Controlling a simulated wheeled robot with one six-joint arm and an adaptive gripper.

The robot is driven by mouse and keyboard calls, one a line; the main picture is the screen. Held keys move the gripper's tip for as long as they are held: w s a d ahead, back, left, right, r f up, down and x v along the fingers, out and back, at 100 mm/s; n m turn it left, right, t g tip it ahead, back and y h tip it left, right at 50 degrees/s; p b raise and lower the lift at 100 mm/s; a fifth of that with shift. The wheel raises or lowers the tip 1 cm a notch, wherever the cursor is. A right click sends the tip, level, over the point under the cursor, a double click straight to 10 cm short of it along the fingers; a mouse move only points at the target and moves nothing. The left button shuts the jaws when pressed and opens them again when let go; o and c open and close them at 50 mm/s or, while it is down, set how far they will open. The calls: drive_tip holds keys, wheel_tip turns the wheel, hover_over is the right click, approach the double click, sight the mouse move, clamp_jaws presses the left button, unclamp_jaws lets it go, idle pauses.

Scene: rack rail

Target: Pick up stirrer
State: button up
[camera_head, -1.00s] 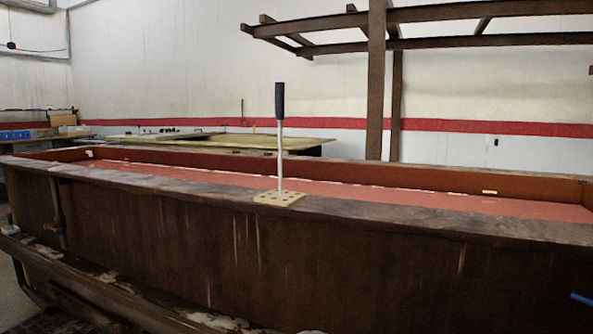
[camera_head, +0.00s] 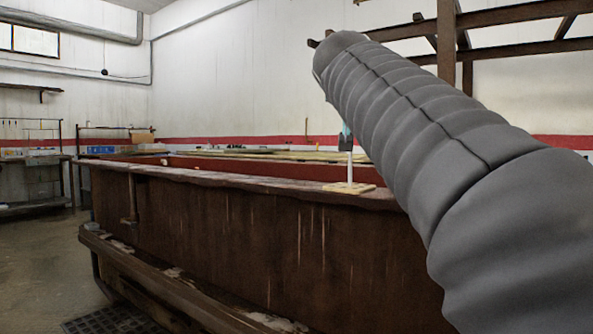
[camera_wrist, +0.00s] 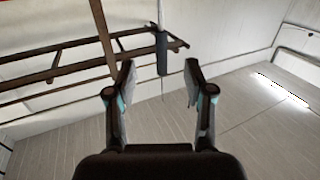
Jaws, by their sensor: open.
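The stirrer has a thin pale shaft (camera_head: 350,170) that stands upright in a tan holed block (camera_head: 357,187) on the ledge of the brown trough. Its upper part is mostly hidden behind my grey-sleeved arm in the head view. In the wrist view its dark handle (camera_wrist: 162,52) shows between my two fingertips, with the shaft running up out of the picture. My gripper (camera_wrist: 160,72) is open, with one finger on each side of the handle in the picture. I see no finger touching it, and cannot tell the depth exactly. In the head view a teal bit of my gripper (camera_head: 346,137) shows near the stirrer's top.
The long brown trough (camera_head: 230,230) runs across the middle, with its ledge under the block. Overhead wooden beams (camera_head: 500,17) stand behind on the right. A dark bench rail (camera_head: 150,290) runs low along the front. Open floor (camera_head: 40,260) lies at the left.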

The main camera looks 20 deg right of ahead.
drive_tip(key=shift+h, duration=0.3)
drive_tip(key=shift+r+p+x, duration=0.2)
drive_tip(key=shift+p+x, duration=0.35)
drive_tip(key=shift+x, duration=1.8)
drive_tip(key=shift+r+p+x, duration=0.25)
drive_tip(key=shift+p+x, duration=0.3)
drive_tip(key=shift+x, duration=1.75)
drive_tip(key=shift+r+p+x, duration=0.2)
drive_tip(key=shift+p+x, duration=0.35)
drive_tip(key=shift+x, duration=1.8)
drive_tip(key=shift+w+a, duration=0.1)
drive_tip(key=shift+a, duration=0.15)
clamp_jaws()
